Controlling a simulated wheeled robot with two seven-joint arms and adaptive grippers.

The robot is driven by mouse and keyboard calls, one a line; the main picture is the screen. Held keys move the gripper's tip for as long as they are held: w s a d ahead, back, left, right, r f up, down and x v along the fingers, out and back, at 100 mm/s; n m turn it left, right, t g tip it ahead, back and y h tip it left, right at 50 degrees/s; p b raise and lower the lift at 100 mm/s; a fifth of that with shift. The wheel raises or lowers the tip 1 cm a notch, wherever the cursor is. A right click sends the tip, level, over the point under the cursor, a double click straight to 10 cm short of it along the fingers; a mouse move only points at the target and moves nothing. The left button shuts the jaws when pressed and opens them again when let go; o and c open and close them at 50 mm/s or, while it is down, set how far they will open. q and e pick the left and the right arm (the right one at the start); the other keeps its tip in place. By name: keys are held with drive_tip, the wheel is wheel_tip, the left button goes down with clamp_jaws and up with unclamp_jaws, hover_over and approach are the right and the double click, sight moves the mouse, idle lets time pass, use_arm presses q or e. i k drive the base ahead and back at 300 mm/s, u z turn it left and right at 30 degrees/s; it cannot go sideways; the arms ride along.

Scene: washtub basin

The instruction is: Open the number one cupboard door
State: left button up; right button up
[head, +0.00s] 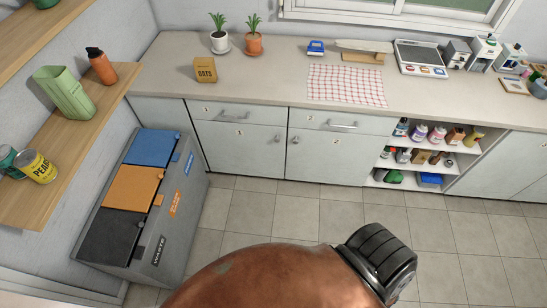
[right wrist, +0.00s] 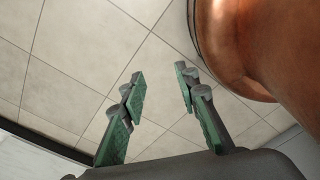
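The left cupboard door (head: 225,150) is shut below the counter, with a small label that looks like 1. My left gripper is not in view.
Shut drawers with bar handles (head: 233,117) sit above both doors. Grey recycling bins (head: 140,225) stand at left. Open shelves (head: 417,155) hold bottles at right. A large copper-brown rounded body (head: 265,275) covers the bottom centre. Tiled floor (head: 255,215) before the doors is clear.

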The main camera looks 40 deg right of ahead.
sight(231, 147)
drive_tip(key=z, duration=0.75)
drive_tip(key=i, duration=0.9)
drive_tip(key=z, duration=0.25)
